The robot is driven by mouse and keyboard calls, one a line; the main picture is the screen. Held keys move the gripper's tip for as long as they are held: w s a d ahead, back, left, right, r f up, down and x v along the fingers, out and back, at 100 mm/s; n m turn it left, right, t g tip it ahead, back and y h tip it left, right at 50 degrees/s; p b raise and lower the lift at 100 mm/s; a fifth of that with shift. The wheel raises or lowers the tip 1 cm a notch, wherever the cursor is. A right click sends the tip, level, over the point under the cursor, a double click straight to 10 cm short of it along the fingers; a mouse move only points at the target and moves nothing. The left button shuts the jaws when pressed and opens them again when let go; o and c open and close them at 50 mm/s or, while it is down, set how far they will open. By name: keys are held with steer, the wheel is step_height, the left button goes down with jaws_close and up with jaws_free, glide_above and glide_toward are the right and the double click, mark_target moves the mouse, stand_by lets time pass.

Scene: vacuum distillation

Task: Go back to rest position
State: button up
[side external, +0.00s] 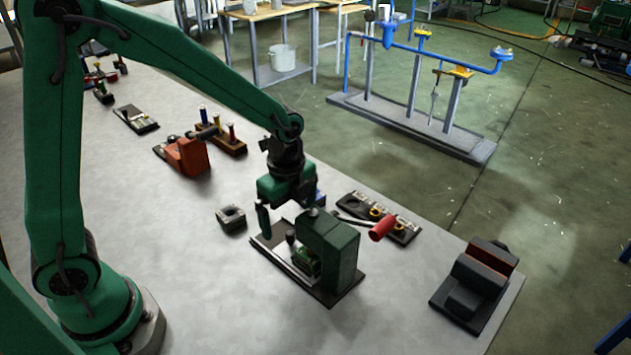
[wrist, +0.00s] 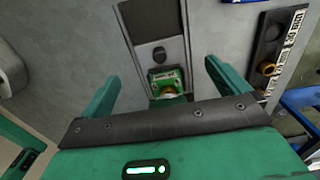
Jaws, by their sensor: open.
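My gripper (side external: 288,215) hangs over the left part of a dark green block-shaped device (side external: 343,262) on a black base plate, near the front right of the bench. Its two green fingers are apart and nothing shows between them. In the wrist view the open fingers (wrist: 161,72) frame the plate below, with a small green part with a brass-coloured piece (wrist: 167,84) on it. A lever with a red handle (side external: 383,228) sticks out to the right of the device. Whether a finger touches the device cannot be told.
A small grey block (side external: 231,217) lies left of the device. A black strip with brass rings (side external: 378,217) lies behind it, and a black stepped block (side external: 474,284) stands at right. An orange device (side external: 187,156) stands further back. The bench front (side external: 215,300) is clear.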

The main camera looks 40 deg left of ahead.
steer(key=shift+s+a+r+n, duration=0.15)
steer(key=shift+r+n, duration=0.15)
steer(key=shift+r, duration=0.15)
steer(key=s+a+r+n+t, duration=0.2)
steer(key=s+a+r+n, duration=0.1)
steer(key=s+r+n, duration=0.4)
steer(key=s+a+r+n+t, duration=0.3)
steer(key=s+r+n, duration=0.4)
steer(key=n, duration=0.3)
steer(key=shift+s+a+r+t, duration=0.15)
steer(key=shift+a+r+t, duration=0.15)
steer(key=shift+a+r, duration=0.3)
